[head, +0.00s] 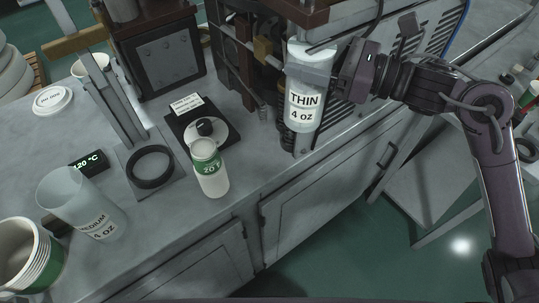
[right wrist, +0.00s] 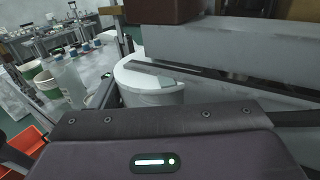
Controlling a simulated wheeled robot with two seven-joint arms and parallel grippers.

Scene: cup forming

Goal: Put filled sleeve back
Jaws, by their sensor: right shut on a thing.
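My right gripper (head: 314,68) reaches in from the right in the head view. It is shut on a white translucent sleeve (head: 303,118) labelled "THIN 4 oz", gripping its upper part. The sleeve is roughly upright, in front of the machine's frame at the counter's far right; I cannot tell whether it touches anything below. In the right wrist view the held sleeve (right wrist: 150,90) shows as a white cylinder with a pale top; what is inside is hard to tell. A second sleeve (head: 80,205), labelled "MEDIUM 4 oz", stands at left on the counter. My left gripper is not in view.
A green-banded container (head: 210,172) stands near the counter's front edge, by a black device (head: 189,112) with a round plate. A black ring fixture (head: 151,167) and a post are left of it. Stacked cups (head: 30,255) stand at the lower left. Machine panels crowd the sleeve.

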